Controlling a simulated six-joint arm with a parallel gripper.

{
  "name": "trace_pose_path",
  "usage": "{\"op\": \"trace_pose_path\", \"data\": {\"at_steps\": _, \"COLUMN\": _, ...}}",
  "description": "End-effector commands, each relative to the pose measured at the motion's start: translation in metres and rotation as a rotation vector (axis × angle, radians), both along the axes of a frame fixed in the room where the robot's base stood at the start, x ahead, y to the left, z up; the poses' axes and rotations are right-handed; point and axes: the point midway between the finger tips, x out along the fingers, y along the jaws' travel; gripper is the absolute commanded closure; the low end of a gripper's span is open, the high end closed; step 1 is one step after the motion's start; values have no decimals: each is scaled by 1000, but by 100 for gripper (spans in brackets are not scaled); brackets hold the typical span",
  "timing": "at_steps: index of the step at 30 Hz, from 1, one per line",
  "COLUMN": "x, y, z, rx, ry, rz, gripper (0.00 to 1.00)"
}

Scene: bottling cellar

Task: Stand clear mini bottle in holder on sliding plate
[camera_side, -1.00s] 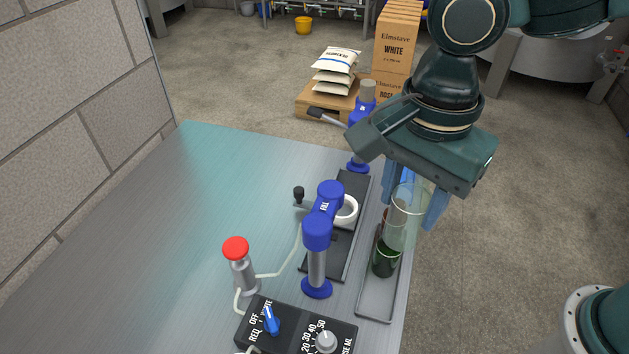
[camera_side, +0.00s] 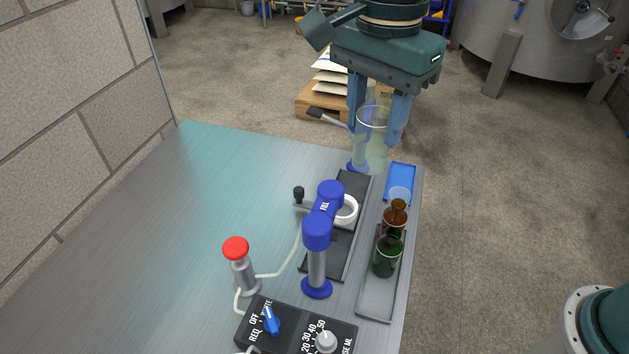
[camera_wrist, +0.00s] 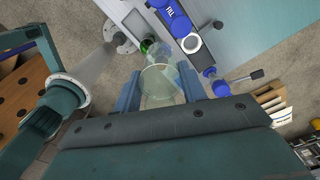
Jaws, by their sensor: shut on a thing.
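My gripper (camera_side: 376,138) is shut on the clear mini bottle (camera_side: 372,150), which hangs upright between the blue fingers beyond the far end of the dark rail. In the wrist view the bottle (camera_wrist: 160,88) sits between the fingertips, its open rim towards the camera. The holder, a white ring (camera_side: 351,208), stands on the dark sliding plate (camera_side: 342,246) beside the blue filling head (camera_side: 330,190). It also shows in the wrist view (camera_wrist: 191,43). The ring looks empty. The bottle is apart from the ring.
A grey tray (camera_side: 376,304) at the table's right edge holds a brown bottle (camera_side: 395,220) and a green bottle (camera_side: 386,262). A blue mat (camera_side: 401,171) lies behind it. A red-topped button (camera_side: 236,250) and a control box (camera_side: 290,326) stand in front. The table's left is clear.

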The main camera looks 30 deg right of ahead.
Motion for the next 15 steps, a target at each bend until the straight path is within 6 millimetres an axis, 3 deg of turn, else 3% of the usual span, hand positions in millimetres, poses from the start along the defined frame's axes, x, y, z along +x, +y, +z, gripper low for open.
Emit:
{"op": "trace_pose_path", "data": {"at_steps": 3, "x": 33, "y": -7, "z": -1, "rx": 0, "ry": 0, "rz": -5, "gripper": 85}}
{"op": "trace_pose_path", "data": {"at_steps": 6, "x": 51, "y": -13, "z": -2, "rx": 0, "ry": 1, "rz": -3, "gripper": 85}}
{"op": "trace_pose_path", "data": {"at_steps": 15, "x": 87, "y": -26, "z": -4, "rx": 0, "ry": 0, "rz": -2, "gripper": 85}}
